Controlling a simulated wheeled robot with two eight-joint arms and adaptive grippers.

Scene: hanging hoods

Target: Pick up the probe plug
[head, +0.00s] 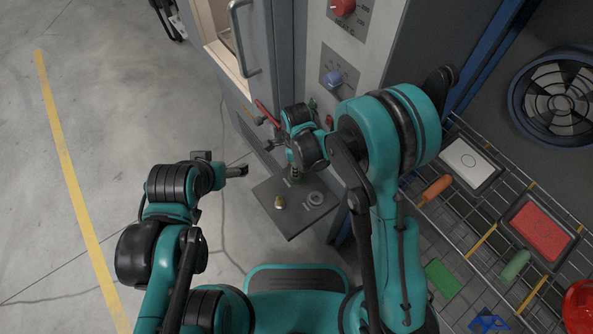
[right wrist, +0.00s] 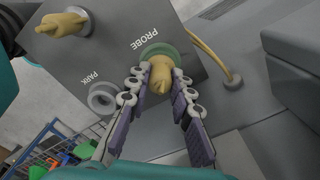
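The probe plug (right wrist: 161,74) is tan and stands in a green ring marked PROBE on a grey panel (right wrist: 107,62). My right gripper (right wrist: 161,72) has one finger on each side of it. The fingers look open, with narrow gaps to the plug; firm contact cannot be made out. In the head view the panel (head: 300,222) juts out low from the cabinet, and my right gripper (head: 293,160) is over its back edge, mostly hidden by my arm. My left gripper (head: 238,171) is left of the panel, in the air and apart from it; its fingers are too small to read.
A second tan plug (right wrist: 66,22) and a pale empty ring (right wrist: 102,98) marked PARK are on the panel. A yellow cable (right wrist: 208,52) runs beside the probe plug. A wire rack (head: 470,225) with trays stands right. The floor at left is clear.

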